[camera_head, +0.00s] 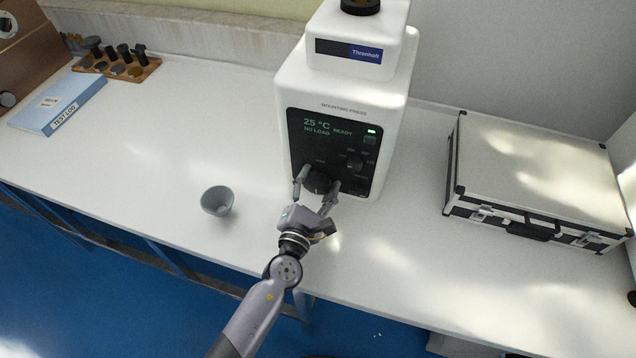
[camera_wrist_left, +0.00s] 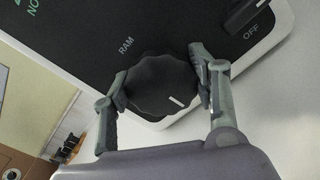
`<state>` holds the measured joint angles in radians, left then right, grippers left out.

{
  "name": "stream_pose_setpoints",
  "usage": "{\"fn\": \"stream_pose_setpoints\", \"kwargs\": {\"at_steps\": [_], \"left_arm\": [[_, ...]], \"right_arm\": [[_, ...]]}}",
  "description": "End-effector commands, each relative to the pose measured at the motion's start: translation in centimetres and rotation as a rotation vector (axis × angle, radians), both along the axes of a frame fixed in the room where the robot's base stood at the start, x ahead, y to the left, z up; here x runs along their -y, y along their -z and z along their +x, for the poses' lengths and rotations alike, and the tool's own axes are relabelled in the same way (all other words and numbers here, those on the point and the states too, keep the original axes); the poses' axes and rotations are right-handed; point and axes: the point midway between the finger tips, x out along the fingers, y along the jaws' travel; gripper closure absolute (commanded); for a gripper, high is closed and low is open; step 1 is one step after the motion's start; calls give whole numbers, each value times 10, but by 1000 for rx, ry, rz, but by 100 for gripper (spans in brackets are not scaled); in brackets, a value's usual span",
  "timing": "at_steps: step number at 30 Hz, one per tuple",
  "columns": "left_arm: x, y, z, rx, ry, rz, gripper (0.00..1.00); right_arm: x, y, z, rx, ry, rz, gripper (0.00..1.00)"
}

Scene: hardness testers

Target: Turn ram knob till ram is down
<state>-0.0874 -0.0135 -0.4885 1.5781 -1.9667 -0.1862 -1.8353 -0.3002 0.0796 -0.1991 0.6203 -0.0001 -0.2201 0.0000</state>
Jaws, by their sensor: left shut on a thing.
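The white mounting press (camera_head: 345,85) stands on the bench, its black front panel reading "25 °C", "NO LOAD" and "READY". The black ram knob (camera_head: 317,182) is low on that panel. In the left wrist view the knob (camera_wrist_left: 163,86) is large, lobed and labelled "RAM", with a white mark near its lower right edge. My left gripper (camera_head: 316,187) is shut on the knob, one finger on each side. It also shows in the left wrist view (camera_wrist_left: 160,88). The ram itself cannot be seen. My right gripper is not in view.
A small grey cup (camera_head: 217,201) stands on the bench left of the press. A silver case (camera_head: 540,175) lies to the right. A blue test log (camera_head: 58,104) and a wooden rack (camera_head: 117,69) are at the far left. The bench around the arm is clear.

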Motion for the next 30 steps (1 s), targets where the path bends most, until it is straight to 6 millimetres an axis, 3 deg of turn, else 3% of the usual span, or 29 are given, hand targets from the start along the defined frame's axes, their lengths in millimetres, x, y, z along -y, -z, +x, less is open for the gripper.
{"fn": "stream_pose_setpoints", "kwargs": {"at_steps": [30], "left_arm": [[-5, 2, 1, -300, -1, -921, 73]], "right_arm": [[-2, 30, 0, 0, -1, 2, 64]]}}
